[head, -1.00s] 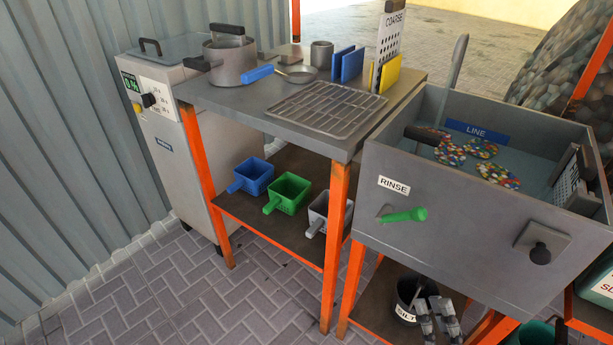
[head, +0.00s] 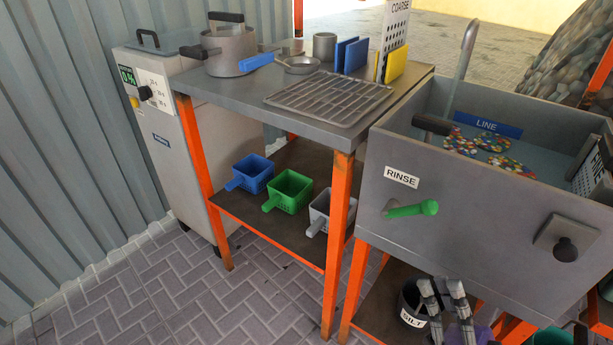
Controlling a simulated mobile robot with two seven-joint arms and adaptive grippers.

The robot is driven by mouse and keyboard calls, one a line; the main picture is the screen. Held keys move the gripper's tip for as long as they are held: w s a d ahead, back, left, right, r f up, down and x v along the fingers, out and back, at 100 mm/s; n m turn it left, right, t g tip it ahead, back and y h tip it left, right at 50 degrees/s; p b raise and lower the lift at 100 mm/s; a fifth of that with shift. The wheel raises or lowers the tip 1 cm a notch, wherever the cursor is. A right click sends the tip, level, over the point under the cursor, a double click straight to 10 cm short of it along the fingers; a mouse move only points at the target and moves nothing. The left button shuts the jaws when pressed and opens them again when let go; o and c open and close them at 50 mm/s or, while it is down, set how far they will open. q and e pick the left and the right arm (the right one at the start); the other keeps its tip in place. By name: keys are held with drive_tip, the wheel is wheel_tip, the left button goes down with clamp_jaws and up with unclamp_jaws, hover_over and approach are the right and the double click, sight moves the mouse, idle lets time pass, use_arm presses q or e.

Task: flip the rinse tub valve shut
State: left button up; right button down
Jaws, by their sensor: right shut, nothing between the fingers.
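The rinse tub (head: 472,240) is a grey box labelled RINSE at the right, holding bluish water with colourful speckled discs (head: 460,142). The valve's green handle (head: 412,209) sticks out of its front wall below the label and lies roughly level, pointing right. My right gripper (head: 441,284) is at the bottom of the view, fingers pointing up, shut and empty. In the picture it is well below the handle, apart from it, in front of the lower shelf. My left gripper is not in view.
A dark knob (head: 565,249) on a plate sits on the tub front, right of the valve. A SILT bucket (head: 412,318) stands on the shelf beside my gripper. The drain table (head: 240,105) with a wire rack adjoins the tub at left. Paved floor at left is clear.

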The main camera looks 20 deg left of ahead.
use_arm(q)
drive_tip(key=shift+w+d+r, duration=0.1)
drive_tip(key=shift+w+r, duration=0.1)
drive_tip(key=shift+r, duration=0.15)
use_arm(e)
approach(425, 207)
drive_tip(key=w+a, duration=0.1)
drive_tip(key=w+a+r, duration=0.1)
drive_tip(key=a, duration=0.1)
drive_tip(key=w+a+r, duration=0.1)
drive_tip(key=shift+w+a+r, duration=0.1)
drive_tip(key=shift+a+r, duration=0.05)
drive_tip(key=shift+a, duration=0.25)
use_arm(q)
drive_tip(key=shift+p, duration=0.3)
